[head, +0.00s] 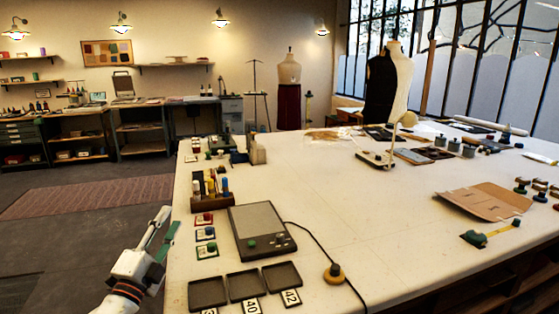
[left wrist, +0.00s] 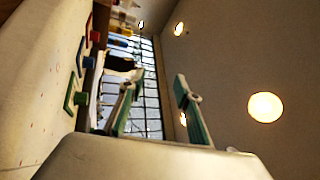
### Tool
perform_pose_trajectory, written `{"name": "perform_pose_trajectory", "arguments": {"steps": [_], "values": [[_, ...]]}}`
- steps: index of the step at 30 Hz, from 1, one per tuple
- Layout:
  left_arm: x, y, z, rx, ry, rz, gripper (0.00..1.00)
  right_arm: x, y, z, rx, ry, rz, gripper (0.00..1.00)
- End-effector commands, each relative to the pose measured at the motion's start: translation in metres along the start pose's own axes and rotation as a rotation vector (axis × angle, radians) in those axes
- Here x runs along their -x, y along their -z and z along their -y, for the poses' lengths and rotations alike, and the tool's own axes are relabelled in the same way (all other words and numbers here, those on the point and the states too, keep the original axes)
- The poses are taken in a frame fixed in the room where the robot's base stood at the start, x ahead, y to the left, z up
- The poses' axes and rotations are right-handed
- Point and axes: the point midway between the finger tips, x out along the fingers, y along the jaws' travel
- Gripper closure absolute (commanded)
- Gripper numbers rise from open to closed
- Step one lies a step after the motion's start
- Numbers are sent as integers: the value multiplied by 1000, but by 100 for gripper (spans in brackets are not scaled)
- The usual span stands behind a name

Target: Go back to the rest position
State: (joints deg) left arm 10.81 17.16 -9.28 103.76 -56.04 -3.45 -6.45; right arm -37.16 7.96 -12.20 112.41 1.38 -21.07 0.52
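My left gripper (head: 168,217) is in the head view, off the left edge of the white table and above the dark floor. Its fingers point away from me and upward. In the left wrist view its two green-padded fingers (left wrist: 155,88) stand apart with nothing between them, so it is open and empty. It touches nothing that I can see. My right gripper and right arm are not in view.
The white table (head: 340,225) fills the middle and right. Near its left edge are three small trays (head: 248,284), a grey tablet-like device (head: 262,228), colored knobs on cards (head: 205,234) and a wooden holder (head: 211,190). Floor left of the table is clear.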

Motion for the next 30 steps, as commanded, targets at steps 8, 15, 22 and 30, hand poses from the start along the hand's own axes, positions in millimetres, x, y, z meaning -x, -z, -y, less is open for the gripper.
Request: {"name": "perform_pose_trajectory", "arguments": {"steps": [8, 15, 22, 30], "values": [[116, -47, -56, 210, -185, 412, 67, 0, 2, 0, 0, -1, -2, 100], [251, -62, -105, 336, -461, 740, 67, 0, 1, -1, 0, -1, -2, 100], [335, -54, -122, 378, -654, 897, 67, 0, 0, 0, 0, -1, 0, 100], [404, -40, -126, 391, -824, 1001, 67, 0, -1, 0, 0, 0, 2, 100]]}}
